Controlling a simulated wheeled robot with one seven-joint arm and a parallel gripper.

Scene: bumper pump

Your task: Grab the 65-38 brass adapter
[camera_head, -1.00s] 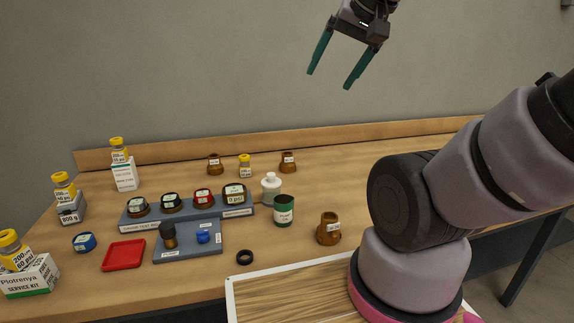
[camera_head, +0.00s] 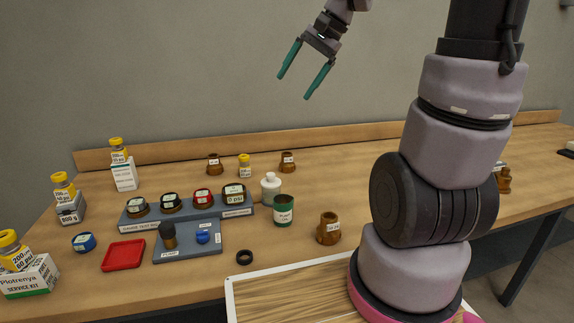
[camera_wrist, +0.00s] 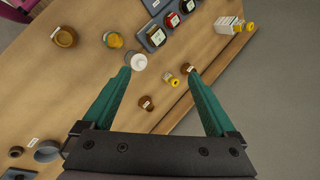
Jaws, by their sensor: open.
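Several brown-brass adapters stand on the wooden bench. Two small ones are at the back, a left one (camera_head: 214,163) and a right one (camera_head: 288,162). A larger one (camera_head: 328,229) stands at the front, and another (camera_head: 503,181) shows partly behind my arm at right. Their labels are too small to read, so I cannot tell which is 65-38. My gripper (camera_head: 295,87) is open and empty, high above the back of the bench. In the wrist view, the two small adapters (camera_wrist: 145,102) (camera_wrist: 188,68) lie below my open gripper (camera_wrist: 158,73), and the larger one (camera_wrist: 65,37) is at upper left.
A small yellow-capped vial (camera_head: 244,166) stands between the back adapters. A white bottle (camera_head: 270,187) and green cup (camera_head: 284,211) stand before them. A gauge rack (camera_head: 185,215), red tray (camera_head: 123,255) and black ring (camera_head: 244,257) are further left. A wooden ledge runs along the back.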

